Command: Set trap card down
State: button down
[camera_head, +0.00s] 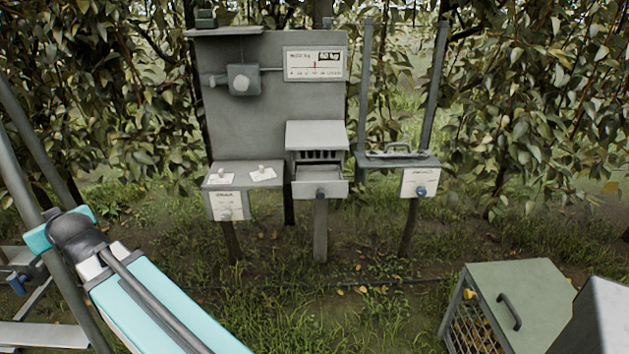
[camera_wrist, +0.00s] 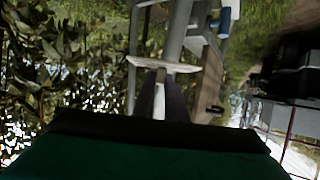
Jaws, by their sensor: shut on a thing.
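My gripper (camera_wrist: 160,100) shows in the wrist view with its dark fingers shut on a pale stem. The stem joins a thin pale plate (camera_wrist: 150,64), seen nearly edge-on just beyond the fingertips; it looks like the trap card, but its face is hidden. The held card appears clear of any surface. In the head view my gripper is out of sight. There, two white cards with pale knobs, a left one (camera_head: 214,180) and a right one (camera_head: 270,177), lie on a grey shelf (camera_head: 242,172) at the left of the station.
A hooded box (camera_head: 316,135) with a tray stands mid-station, below a gauge sign (camera_head: 315,63). A right shelf (camera_head: 376,163) has a handled lid. A green-topped crate (camera_head: 520,285) stands front right. Metal ladder-like rails (camera_wrist: 190,30) show beyond the card in the wrist view. Foliage surrounds the station.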

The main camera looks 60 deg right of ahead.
jog(key=s+d+f+m+g+h+b, duration=0.1)
jog(key=s+d+m+h+b, duration=0.45)
jog(key=d, duration=1.25)
jog(key=s+d+f+b, duration=0.1)
jog(key=s+d+b, duration=0.2)
jog(key=s+d, duration=0.95)
jog(key=s+d+m+g+h+b, duration=0.4)
jog(key=s+d+b, duration=0.4)
jog(key=s+d, duration=1.8)
jog(key=shift+d+f+m+g+h+b, duration=0.4)
jog(key=shift+d+m+h, duration=0.3)
jog(key=shift+d, duration=0.4)
jog(key=shift+w+d+r+p, duration=0.1)
jog(key=shift+w+p, duration=0.1)
jog(key=shift+p, duration=0.2)
jog(key=w+d+p, duration=0.2)
jog(key=p, duration=0.1)
jog(key=w+d+p, duration=0.1)
jog(key=w+p, duration=0.1)
jog(key=shift+d+f, duration=0.15)
jog(key=shift+f, duration=0.1)
